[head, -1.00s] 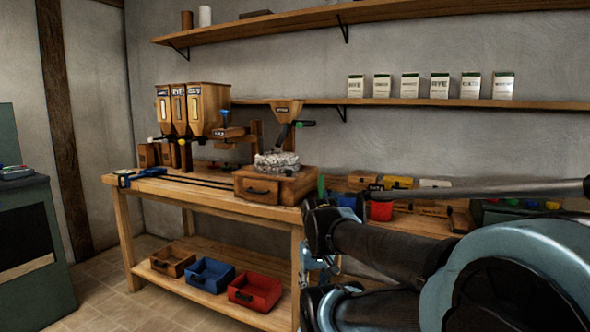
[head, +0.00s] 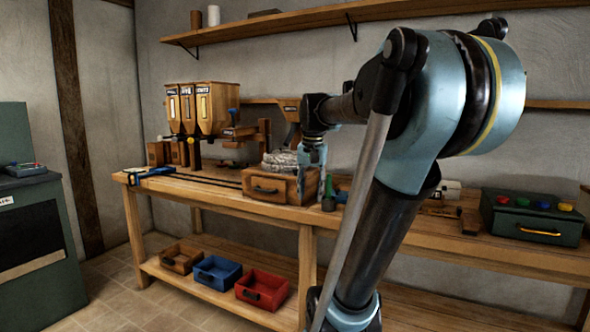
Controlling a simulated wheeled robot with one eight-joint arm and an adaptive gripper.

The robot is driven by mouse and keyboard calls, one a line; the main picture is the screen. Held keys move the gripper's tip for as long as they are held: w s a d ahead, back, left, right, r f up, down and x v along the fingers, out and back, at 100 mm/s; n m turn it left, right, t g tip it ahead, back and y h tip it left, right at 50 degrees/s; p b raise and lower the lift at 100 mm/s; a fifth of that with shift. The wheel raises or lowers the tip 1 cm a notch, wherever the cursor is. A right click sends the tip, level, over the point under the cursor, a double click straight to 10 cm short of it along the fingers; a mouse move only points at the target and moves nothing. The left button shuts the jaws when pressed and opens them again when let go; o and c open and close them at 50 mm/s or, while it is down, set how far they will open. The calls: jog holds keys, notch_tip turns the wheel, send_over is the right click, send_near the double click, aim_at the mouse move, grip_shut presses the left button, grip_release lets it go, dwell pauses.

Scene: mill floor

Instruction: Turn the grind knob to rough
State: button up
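The mill's wooden base (head: 265,188) stands on the bench, with a drawer in its front. A grey millstone (head: 280,161) sits on top of it, and a wooden hopper (head: 289,108) is above. My gripper (head: 312,190) points down in front of the mill's right side. It appears to hold nothing, but its fingers are too small to tell open from shut. My arm and gripper hide the mill's right side, including the dark handle with a green end seen earlier. I cannot make out which part is the grind knob or its setting.
Three grain hoppers (head: 203,108) stand left of the mill. A small green object (head: 329,190) stands close right of the gripper. A green box with coloured knobs (head: 532,216) is on the bench at right. Coloured bins (head: 216,273) sit on the lower shelf.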

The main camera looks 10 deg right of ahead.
jog(key=w+r+m, duration=0.2)
jog(key=w+r, duration=0.4)
jog(key=w, duration=0.3)
jog(key=w+r+m+g, duration=0.1)
jog(key=w+r+m, duration=0.2)
jog(key=w+r, duration=0.45)
jog(key=w+r+m, duration=0.2)
jog(key=w+r, duration=0.3)
jog(key=w, duration=0.6)
notch_tip(320, 180, down, 16)
jog(key=shift+f, duration=0.25)
jog(key=shift+c, duration=0.3)
